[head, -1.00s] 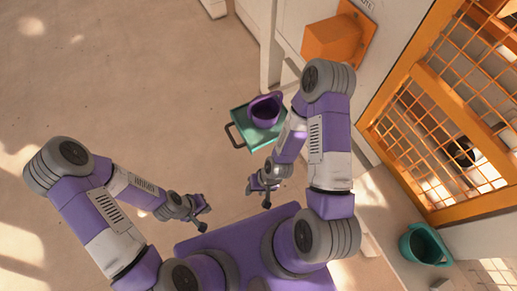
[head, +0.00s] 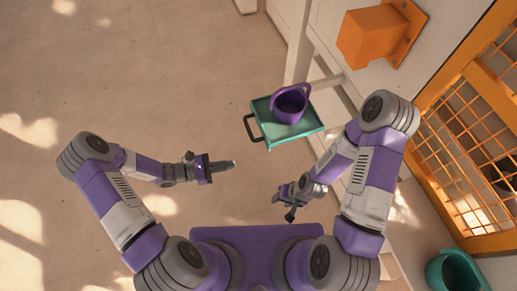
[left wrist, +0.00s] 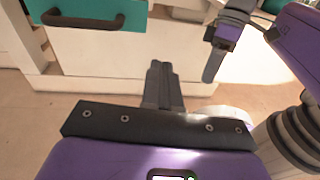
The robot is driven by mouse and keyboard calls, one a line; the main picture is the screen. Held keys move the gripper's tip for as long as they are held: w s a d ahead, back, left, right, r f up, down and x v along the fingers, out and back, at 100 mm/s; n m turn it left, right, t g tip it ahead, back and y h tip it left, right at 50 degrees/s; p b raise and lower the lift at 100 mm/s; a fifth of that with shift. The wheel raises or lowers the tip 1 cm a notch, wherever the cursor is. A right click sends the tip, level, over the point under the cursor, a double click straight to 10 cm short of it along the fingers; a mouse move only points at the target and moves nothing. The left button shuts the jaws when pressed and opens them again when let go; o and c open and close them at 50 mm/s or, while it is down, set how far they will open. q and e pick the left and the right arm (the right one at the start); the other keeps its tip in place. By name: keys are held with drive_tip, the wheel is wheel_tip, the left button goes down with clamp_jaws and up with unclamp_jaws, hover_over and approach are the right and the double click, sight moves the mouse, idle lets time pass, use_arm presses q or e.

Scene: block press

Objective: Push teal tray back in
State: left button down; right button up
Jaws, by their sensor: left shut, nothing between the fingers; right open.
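The teal tray (head: 310,126) sticks out from the white unit in the head view, with a dark handle (head: 249,128) on its left side. A purple mug-like container (head: 289,104) stands on it. The tray's teal front (left wrist: 75,8) and dark handle (left wrist: 82,20) also show at the top left of the left wrist view. My left gripper (head: 233,164) is shut and empty, below and left of the handle and apart from it; its fingers show in the left wrist view (left wrist: 162,85). My right gripper (head: 291,213) is open, below the tray and not touching it.
An orange box-shaped fixture (head: 370,36) is on the white unit above the tray. An orange lattice door (head: 480,130) is at the right. A teal pot (head: 455,272) stands at the lower right. The floor left of the tray is clear.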

use_arm(q)
drive_tip(key=w+a+n+t, duration=0.1)
drive_tip(key=w+a+t, duration=0.1)
drive_tip(key=w, duration=0.1)
drive_tip(key=b, duration=0.3)
approach(267, 142)
drive_tip(key=shift+n+h, duration=0.3)
drive_tip(key=shift+h, duration=0.1)
drive_tip(key=d, duration=0.2)
drive_tip(key=w+d+f, duration=0.1)
drive_tip(key=d, duration=0.1)
drive_tip(key=w+d, duration=0.1)
drive_tip(key=d, duration=0.1)
drive_tip(key=shift+f, duration=0.3)
drive_tip(key=shift+w+d+r, duration=0.1)
drive_tip(key=shift+d, duration=0.15)
